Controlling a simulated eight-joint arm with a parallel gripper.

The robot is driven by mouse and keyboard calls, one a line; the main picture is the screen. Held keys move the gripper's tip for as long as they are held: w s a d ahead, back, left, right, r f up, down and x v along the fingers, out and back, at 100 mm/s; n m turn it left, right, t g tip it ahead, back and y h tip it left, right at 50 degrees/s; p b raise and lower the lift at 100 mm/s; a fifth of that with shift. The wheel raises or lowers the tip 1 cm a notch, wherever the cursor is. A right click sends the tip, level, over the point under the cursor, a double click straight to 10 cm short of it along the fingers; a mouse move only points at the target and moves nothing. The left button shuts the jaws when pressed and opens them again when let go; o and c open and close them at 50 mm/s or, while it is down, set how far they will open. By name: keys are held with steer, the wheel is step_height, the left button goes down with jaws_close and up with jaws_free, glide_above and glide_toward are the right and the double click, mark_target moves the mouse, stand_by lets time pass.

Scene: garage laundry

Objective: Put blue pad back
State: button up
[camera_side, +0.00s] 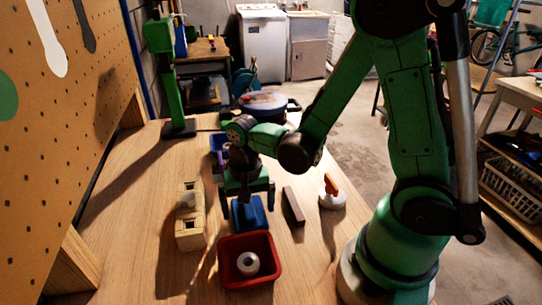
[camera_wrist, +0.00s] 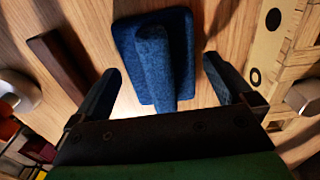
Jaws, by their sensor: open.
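The blue pad (camera_wrist: 178,52) lies on the wooden table and has a raised blue grip along its top. It also shows in the side view (camera_side: 250,213), just behind the red tray. My gripper (camera_wrist: 162,85) is open, with one finger on each side of the near end of the pad's grip. In the side view my gripper (camera_side: 247,192) is above the pad's far part and hides some of it. I cannot tell whether the fingers touch the pad.
A red tray (camera_side: 229,280) with a white ring in it stands in front. A wooden block with holes (camera_side: 190,239) is at left. A dark bar (camera_side: 293,207) and a white round tool with an orange handle (camera_side: 332,201) are at right. A blue bin (camera_side: 217,142) is behind.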

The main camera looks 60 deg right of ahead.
mark_target(248, 207)
step_height(248, 207, up, 13)
steer(key=n+t, duration=0.7)
steer(key=n, duration=0.2)
steer(key=shift+s+a, duration=0.2)
steer(key=shift+a, duration=0.1)
steer(key=shift+f, duration=0.1)
stand_by(1.0)
